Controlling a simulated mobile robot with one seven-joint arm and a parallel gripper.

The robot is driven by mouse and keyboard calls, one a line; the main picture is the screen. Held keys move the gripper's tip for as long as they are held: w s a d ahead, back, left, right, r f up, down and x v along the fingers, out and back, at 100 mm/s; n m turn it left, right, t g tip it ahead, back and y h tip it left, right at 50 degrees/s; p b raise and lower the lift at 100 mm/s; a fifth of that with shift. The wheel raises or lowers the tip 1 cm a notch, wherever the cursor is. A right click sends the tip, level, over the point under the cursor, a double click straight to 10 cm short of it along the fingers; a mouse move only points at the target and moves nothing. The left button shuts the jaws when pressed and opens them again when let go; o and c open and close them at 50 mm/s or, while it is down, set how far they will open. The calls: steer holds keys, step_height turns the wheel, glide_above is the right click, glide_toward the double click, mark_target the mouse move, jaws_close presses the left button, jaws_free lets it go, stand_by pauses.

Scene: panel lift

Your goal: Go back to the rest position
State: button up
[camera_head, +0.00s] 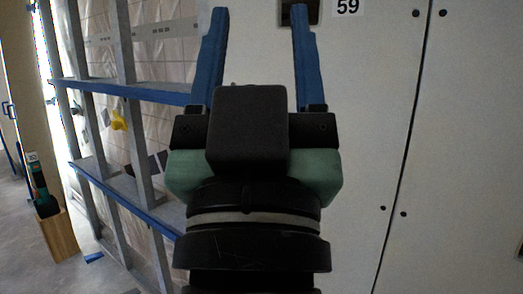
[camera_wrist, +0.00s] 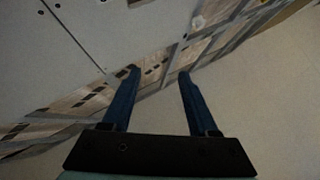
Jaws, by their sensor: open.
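My gripper (camera_head: 258,12) stands in the middle of the head view, with its two blue fingers pointing up and wide apart. It is open, and nothing shows between the fingers. Behind it is a large pale wall panel (camera_head: 365,110) marked with the number 59. The wrist view also shows my gripper (camera_wrist: 157,72) open and empty. There the pale panel (camera_wrist: 50,50) lies at the upper left, beyond the fingers. I cannot tell the exact gap between the fingertips and the panel.
A metal stud frame (camera_head: 130,90) with blue rails stands at the left, with a yellow item (camera_head: 118,120) on it. A wooden box (camera_head: 60,235) holding a dark and teal tool stands on the grey floor at the lower left. Bare floor (camera_head: 30,270) shows there.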

step_height(320, 180, up, 40)
steer(key=s+p, duration=0.2)
steer(key=p, duration=3.6)
steer(key=shift+t, duration=0.4)
steer(key=shift+f, duration=0.2)
steer(key=shift+c, duration=0.8)
